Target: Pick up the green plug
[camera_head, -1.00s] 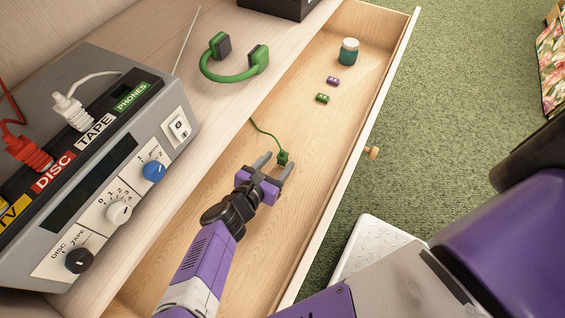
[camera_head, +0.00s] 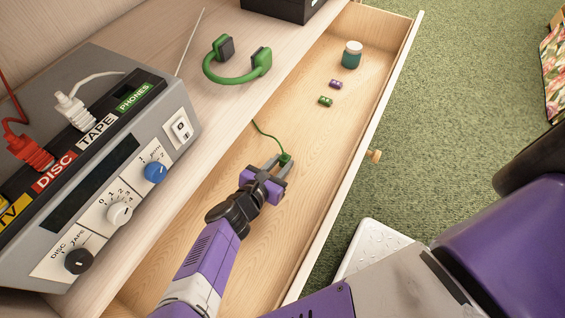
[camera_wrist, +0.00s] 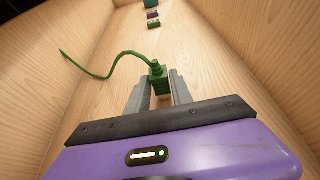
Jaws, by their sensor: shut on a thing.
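The green plug (camera_head: 285,159) is in the open drawer, with its thin green cord running up and left toward the drawer's inner side. In the wrist view the plug (camera_wrist: 158,78) sits between the two grey fingers. My gripper (camera_head: 279,163) is low in the drawer and shut on the plug; in the wrist view its fingers (camera_wrist: 160,88) close on the plug from both sides. I cannot tell whether the plug touches the drawer floor.
The drawer (camera_head: 351,147) also holds a teal jar (camera_head: 351,56), a purple block (camera_head: 336,84) and a green block (camera_head: 325,101) farther back. Green headphones (camera_head: 236,62) and a grey switch box (camera_head: 110,165) with plugs and knobs stand on the surface at left.

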